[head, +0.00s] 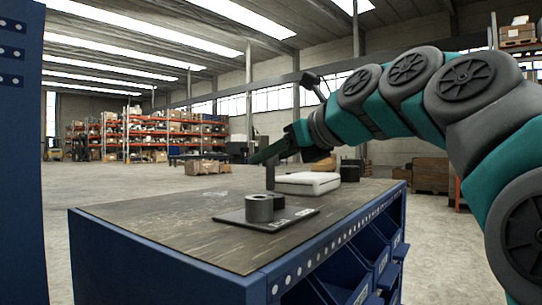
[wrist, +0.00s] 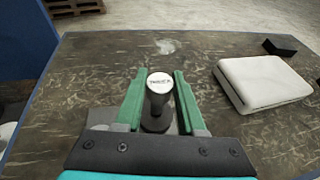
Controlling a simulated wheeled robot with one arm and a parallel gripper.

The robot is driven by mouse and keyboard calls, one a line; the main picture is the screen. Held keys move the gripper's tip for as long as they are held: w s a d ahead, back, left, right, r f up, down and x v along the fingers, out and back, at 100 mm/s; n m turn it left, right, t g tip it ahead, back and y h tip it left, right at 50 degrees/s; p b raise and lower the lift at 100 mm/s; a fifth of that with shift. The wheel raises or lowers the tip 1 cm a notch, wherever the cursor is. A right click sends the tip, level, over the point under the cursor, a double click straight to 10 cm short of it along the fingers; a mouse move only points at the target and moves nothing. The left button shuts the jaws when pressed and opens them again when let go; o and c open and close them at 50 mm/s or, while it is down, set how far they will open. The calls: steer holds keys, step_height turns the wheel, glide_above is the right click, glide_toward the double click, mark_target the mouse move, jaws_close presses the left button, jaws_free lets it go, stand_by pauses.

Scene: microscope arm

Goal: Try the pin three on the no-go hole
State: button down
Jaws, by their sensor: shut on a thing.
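My gripper (head: 268,155) is above the workbench, its green fingers around a dark upright pin (head: 270,178). In the wrist view, the pin's round white top (wrist: 159,82) carries a small label I cannot read surely, and it sits between the fingertips (wrist: 154,88). A dark grey cylindrical gauge block (head: 259,208) stands on a flat dark plate (head: 232,217) with white markings. In the head view the pin's lower end shows just behind the block's top. I cannot tell whether they touch. The gauge holes are not clearly visible. The wrist view hides part of the block.
A white padded slab (head: 308,183) lies on the bench (head: 150,222) behind the plate, and to the right in the wrist view (wrist: 262,80). A small black block (head: 350,173) is beyond it. The left bench top is mostly clear. A blue cabinet (head: 22,150) stands at far left.

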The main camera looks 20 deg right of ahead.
steer(key=shift+f, duration=0.65)
stand_by(1.0)
steer(key=shift+w+r, duration=0.1)
steer(key=shift+r, duration=3.45)
